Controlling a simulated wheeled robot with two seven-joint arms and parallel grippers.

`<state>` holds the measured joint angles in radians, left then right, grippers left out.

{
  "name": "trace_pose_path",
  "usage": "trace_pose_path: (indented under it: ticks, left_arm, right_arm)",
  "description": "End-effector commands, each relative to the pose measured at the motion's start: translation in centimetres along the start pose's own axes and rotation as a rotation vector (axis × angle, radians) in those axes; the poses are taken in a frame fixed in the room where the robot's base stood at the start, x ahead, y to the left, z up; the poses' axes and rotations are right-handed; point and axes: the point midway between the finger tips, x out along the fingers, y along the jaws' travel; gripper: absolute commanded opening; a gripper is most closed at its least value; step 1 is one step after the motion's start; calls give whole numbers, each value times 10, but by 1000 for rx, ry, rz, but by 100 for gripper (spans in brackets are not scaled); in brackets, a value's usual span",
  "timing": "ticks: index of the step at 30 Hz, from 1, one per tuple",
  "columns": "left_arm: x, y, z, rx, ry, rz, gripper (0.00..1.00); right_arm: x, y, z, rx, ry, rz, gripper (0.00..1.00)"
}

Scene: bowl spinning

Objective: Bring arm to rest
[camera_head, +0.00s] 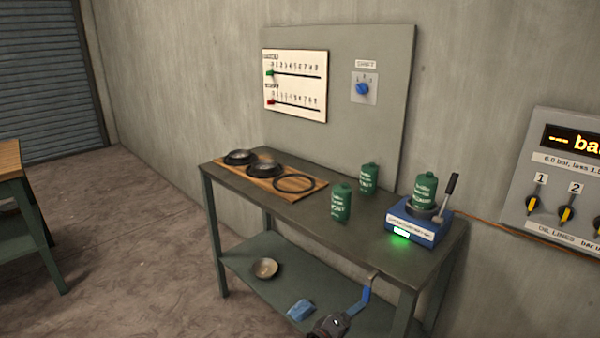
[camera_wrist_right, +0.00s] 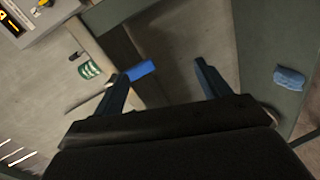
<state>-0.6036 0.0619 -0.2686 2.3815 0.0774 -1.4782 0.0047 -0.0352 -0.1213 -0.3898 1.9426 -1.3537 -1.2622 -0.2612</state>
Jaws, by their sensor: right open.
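My right gripper (camera_head: 356,301) shows at the bottom of the head view, in front of the workbench (camera_head: 190,165)'s lower right part. In the right wrist view its two dark fingers (camera_wrist_right: 168,76) stand well apart with nothing between them. My left gripper is in neither view. Two dark bowls (camera_head: 240,157) (camera_head: 264,169) sit on a wooden board (camera_head: 228,172) at the bench's left end, beside an empty dark ring (camera_head: 294,183). Another bowl (camera_head: 265,268) lies on the lower shelf.
Green canisters (camera_head: 341,203) (camera_head: 368,178) stand on the bench; another (camera_head: 425,189) sits on a blue lever device (camera_head: 412,224) with a lit green label. A blue cloth-like block (camera_head: 300,309) lies on the lower shelf. A gauge panel (camera_head: 540,185) is at right.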

Motion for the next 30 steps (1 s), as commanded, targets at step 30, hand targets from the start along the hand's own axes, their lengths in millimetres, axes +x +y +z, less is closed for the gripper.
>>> trace_pose_path:
  ticks: [30]
  left_arm:
    - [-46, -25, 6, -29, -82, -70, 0]
  right_arm:
    - [-166, -54, 174, 567, -145, -1296, 75]
